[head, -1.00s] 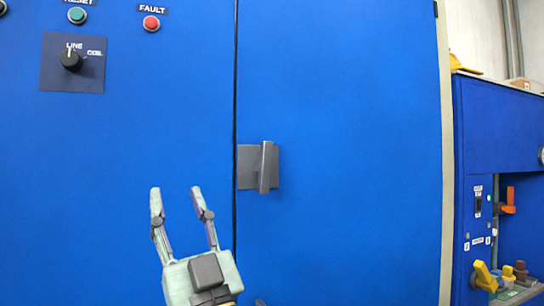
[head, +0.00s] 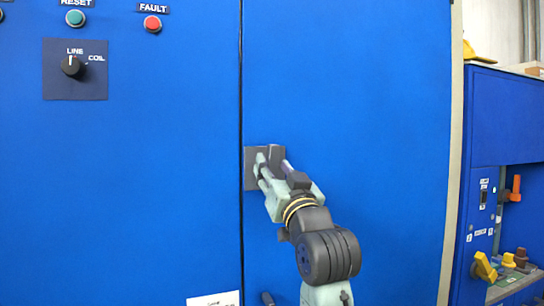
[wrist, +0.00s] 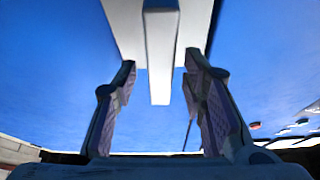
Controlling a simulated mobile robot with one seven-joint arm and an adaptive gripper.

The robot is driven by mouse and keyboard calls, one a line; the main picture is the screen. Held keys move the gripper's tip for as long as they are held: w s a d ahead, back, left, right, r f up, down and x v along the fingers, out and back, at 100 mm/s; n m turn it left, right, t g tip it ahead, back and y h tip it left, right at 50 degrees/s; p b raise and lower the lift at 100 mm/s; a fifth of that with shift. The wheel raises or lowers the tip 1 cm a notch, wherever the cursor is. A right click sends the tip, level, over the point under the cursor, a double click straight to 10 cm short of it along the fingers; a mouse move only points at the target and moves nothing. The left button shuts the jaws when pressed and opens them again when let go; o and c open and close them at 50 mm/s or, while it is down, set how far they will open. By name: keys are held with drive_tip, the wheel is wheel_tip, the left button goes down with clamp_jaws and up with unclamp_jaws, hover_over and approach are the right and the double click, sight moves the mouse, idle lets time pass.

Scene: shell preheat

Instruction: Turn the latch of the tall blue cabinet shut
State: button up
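The tall blue cabinet (head: 350,90) fills most of the head view, and its door seam shows as a dark vertical line. The latch (head: 277,151) is a grey plate with an upright bar beside that seam; my gripper hides its lower part. In the wrist view the latch bar (wrist: 161,55) points straight down the middle between the fingers. My gripper (head: 272,166) is at the latch with one finger on each side of the bar. In the wrist view my gripper (wrist: 160,78) is open, with a visible gap between the bar and each finger.
A selector switch (head: 73,66), a green button (head: 75,18) and a red button (head: 152,23) are on the left panel. A white label (head: 213,299) is low on the cabinet. A second blue unit (head: 505,120) with yellow and orange handles stands at the right.

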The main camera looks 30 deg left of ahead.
drive_tip(key=shift+x, duration=0.95)
drive_tip(key=shift+c, duration=0.2)
clamp_jaws()
